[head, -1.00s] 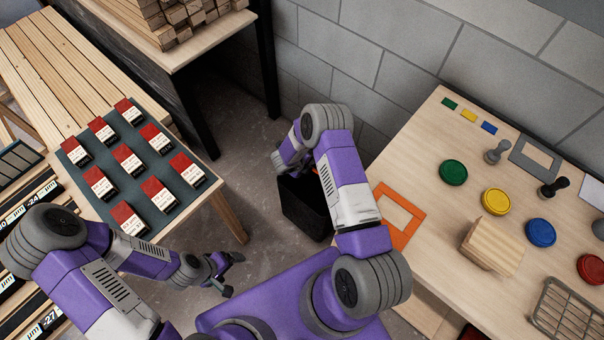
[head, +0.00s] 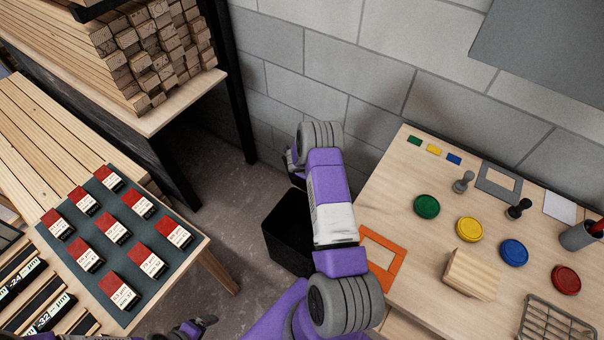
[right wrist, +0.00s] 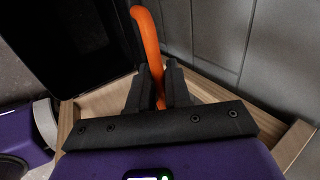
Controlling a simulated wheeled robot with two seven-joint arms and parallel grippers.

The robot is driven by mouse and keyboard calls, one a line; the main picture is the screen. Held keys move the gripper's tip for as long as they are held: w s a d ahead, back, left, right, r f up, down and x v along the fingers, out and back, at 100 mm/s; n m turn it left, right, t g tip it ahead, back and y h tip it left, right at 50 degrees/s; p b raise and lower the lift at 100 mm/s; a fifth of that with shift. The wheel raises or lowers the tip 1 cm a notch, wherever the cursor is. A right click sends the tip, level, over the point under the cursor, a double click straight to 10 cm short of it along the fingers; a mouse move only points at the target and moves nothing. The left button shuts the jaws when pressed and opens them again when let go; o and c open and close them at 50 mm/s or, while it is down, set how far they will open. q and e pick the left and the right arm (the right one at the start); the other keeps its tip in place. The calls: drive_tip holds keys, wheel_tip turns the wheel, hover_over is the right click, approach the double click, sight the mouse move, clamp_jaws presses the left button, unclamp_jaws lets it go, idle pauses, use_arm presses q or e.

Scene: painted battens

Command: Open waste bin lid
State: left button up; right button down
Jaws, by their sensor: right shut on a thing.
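The black waste bin (head: 287,235) stands on the floor between the two tables, partly hidden by my right arm. Its upper part looks dark and hollow in the head view. A large black shape, likely the bin, fills the upper left of the right wrist view (right wrist: 75,40). My right gripper (right wrist: 157,88) is shut on a curved orange bar (right wrist: 147,40), which rises between its fingers. I cannot tell how the bar joins the lid. The right fingers are hidden in the head view. My left gripper (head: 198,326) shows only partly at the bottom edge, its opening unclear.
The right table (head: 400,210) carries an orange frame (head: 382,262), coloured discs, stamps and a wooden block, close beside my right arm. A grey block wall (head: 310,80) stands behind. The left table holds red-and-white boxes on a dark mat (head: 85,240).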

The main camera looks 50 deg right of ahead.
drive_tip(key=shift+d, duration=0.25)
drive_tip(key=c, duration=1.3)
unclamp_jaws()
drive_tip(key=shift+o, duration=0.3)
drive_tip(key=shift+s+a, duration=0.1)
drive_tip(key=shift+a, duration=0.1)
drive_tip(key=v, duration=0.7)
drive_tip(key=shift+r+p, duration=0.35)
drive_tip(key=shift+r, duration=0.05)
